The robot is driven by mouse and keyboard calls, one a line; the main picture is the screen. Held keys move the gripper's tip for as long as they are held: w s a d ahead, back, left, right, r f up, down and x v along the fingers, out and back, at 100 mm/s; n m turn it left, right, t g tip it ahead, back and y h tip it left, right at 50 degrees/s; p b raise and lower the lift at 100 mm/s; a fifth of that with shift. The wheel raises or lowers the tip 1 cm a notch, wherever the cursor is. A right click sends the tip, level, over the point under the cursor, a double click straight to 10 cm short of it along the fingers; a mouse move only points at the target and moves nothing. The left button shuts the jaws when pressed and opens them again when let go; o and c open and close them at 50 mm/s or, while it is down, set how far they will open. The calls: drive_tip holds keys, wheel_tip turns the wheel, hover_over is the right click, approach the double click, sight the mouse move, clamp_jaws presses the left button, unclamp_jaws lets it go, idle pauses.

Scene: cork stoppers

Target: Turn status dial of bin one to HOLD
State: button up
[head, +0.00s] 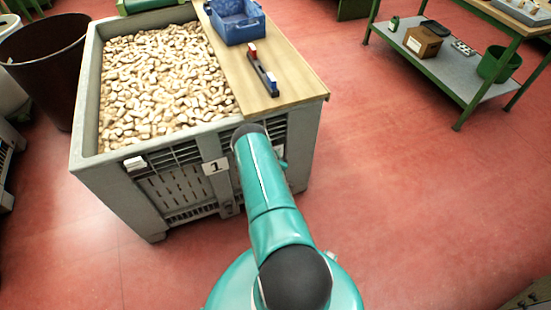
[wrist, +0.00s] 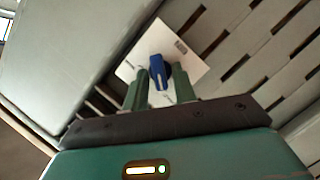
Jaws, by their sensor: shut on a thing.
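Bin one (head: 86,160) is a grey slatted crate full of cork stoppers (head: 160,85), with a "1" plate (head: 215,167) on its front. In the wrist view, the status dial is a blue knob (wrist: 160,72) on a tilted white plate (wrist: 192,68) fixed to the bin's slatted side. My gripper (wrist: 160,84) has its two green fingers on either side of the knob and is shut on it. Small print shows near the plate's upper corner, too small to read. Part of the plate is behind the fingers. In the head view my arm hides the dial and gripper.
A wooden board (head: 290,85) lies across the bin's right part, holding a blue tray (head: 237,22) and a small dark tool (head: 262,75). A dark tub (head: 48,55) stands left. A green-framed bench (head: 450,75) stands at the upper right.

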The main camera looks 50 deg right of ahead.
drive_tip(key=shift+n+h, duration=0.3)
drive_tip(key=shift+n, duration=0.1)
idle(0.3)
drive_tip(key=o, duration=0.7)
drive_tip(key=v, duration=1.3)
drive_tip(key=shift+s+a, duration=0.2)
drive_tip(key=shift+a, duration=0.15)
